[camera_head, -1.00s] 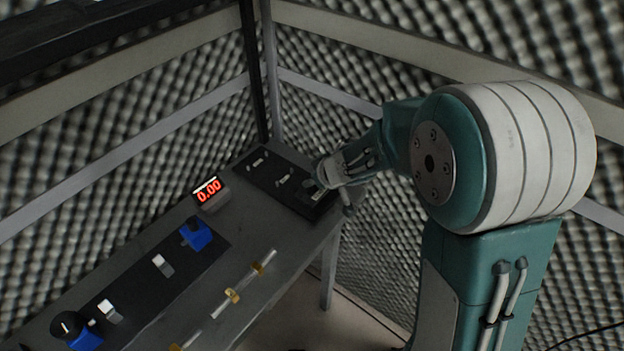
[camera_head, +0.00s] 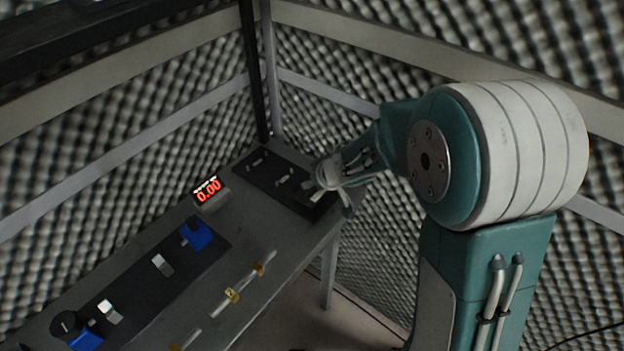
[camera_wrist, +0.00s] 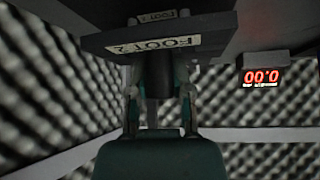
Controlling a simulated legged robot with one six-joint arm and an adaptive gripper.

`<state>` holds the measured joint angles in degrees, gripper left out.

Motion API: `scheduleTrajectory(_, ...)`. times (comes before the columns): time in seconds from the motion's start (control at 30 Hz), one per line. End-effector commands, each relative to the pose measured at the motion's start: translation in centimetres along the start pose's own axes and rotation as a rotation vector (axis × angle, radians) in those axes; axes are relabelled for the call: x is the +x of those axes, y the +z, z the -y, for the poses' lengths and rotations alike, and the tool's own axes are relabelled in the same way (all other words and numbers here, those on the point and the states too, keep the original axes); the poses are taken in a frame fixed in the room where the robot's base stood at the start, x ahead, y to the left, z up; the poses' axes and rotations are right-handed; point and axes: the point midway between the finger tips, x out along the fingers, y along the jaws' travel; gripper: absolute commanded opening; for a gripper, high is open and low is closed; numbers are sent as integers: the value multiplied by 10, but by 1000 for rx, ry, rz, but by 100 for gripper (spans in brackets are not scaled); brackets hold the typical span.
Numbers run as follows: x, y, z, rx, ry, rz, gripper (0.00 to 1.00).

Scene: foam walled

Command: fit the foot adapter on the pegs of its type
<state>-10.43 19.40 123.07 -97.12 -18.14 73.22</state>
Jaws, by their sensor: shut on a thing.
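My gripper (camera_wrist: 159,82) is shut on the foot adapter (camera_wrist: 165,43), a dark plate with a dark block under it between the fingers. The plate's pale label reads FOOT 2 in the wrist view. A second FOOT 2 label (camera_wrist: 157,15) shows just beyond the plate, on a dark surface. In the head view my gripper (camera_head: 322,183) is over the near right end of the black board (camera_head: 270,183) at the bench's far end. Pale labels or fittings show on that board.
A red display reading 0.00 (camera_head: 207,191) stands left of the board. A dark panel with blue fixtures (camera_head: 196,236) and a black knob (camera_head: 68,324) lies nearer. A rod in yellow clips (camera_head: 232,296) lies along the bench edge. Foam walls and rails (camera_head: 330,95) close behind.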

Motion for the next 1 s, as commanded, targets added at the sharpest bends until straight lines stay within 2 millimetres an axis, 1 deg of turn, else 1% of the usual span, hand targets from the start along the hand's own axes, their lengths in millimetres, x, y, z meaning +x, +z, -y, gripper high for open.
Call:
scheduleTrajectory(0.93,15,13,0,2,1,0,0)
scheduleTrajectory(0.97,16,13,0,2,1,-1,32)
scheduleTrajectory(1.0,15,12,0,1,1,-1,50)
